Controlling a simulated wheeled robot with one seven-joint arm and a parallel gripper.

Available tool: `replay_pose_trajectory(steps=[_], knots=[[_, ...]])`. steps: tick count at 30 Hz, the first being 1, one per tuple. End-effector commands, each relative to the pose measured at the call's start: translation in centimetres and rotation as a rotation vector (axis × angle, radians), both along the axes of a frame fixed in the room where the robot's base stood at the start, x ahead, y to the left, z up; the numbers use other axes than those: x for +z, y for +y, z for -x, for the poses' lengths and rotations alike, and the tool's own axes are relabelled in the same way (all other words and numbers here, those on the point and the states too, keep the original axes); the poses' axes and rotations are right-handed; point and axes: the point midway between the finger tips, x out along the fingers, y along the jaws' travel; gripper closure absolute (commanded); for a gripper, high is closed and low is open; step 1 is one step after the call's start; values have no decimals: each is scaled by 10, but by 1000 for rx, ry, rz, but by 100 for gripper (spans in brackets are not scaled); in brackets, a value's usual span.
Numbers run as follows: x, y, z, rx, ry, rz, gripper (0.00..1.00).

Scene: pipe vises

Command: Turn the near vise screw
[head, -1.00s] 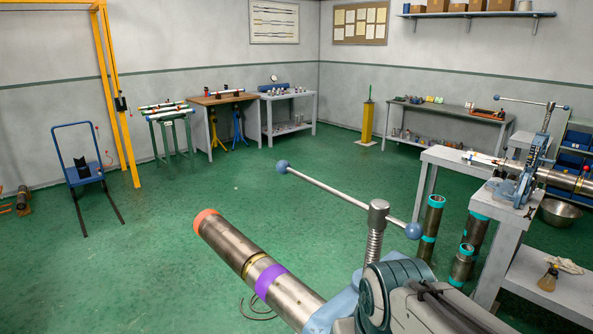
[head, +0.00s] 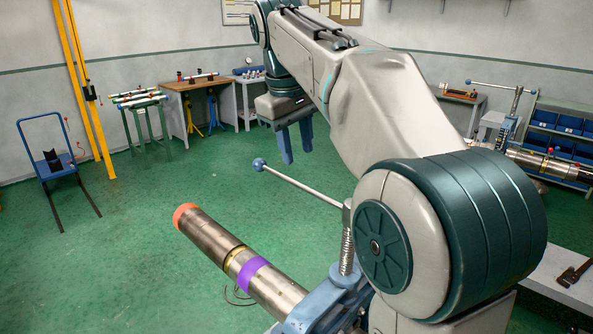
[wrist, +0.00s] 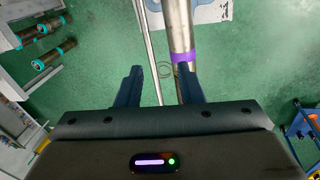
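The near vise (head: 325,306) is blue and clamps a steel pipe (head: 212,241) with an orange end and a purple band. Its threaded screw (head: 347,250) stands upright, partly behind my arm. A thin steel handle bar (head: 303,187) runs from the screw to a blue ball (head: 259,164); its other end is hidden. My gripper (head: 297,155) points down, its fingers apart and empty, above the bar near the ball end. In the wrist view, the bar (wrist: 149,45) passes below the gap between my fingers (wrist: 160,75), with the pipe (wrist: 180,25) to its right.
A second vise (head: 510,125) with a pipe stands on a bench at the right. A wrench (head: 573,273) lies on a nearer bench. In the wrist view, several loose pipes (wrist: 52,54) lie at the left. A blue cart (head: 48,166) stands far left. The green floor is open left of the pipe.

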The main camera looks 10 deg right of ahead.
Motion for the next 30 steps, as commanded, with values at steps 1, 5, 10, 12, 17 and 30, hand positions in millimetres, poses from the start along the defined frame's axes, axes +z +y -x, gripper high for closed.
replay_pose_trajectory(steps=[1, 5, 10, 12, 17, 30], knots=[[12, 1, -9, 15, 8, 4, 66], [30, 2, -20, 43, 29, 12, 66], [40, 1, -27, 61, 44, 16, 66], [40, 1, -27, 64, 46, 17, 66], [28, -1, -28, 64, 49, 18, 66], [-45, -14, -35, 63, 49, 17, 66]])
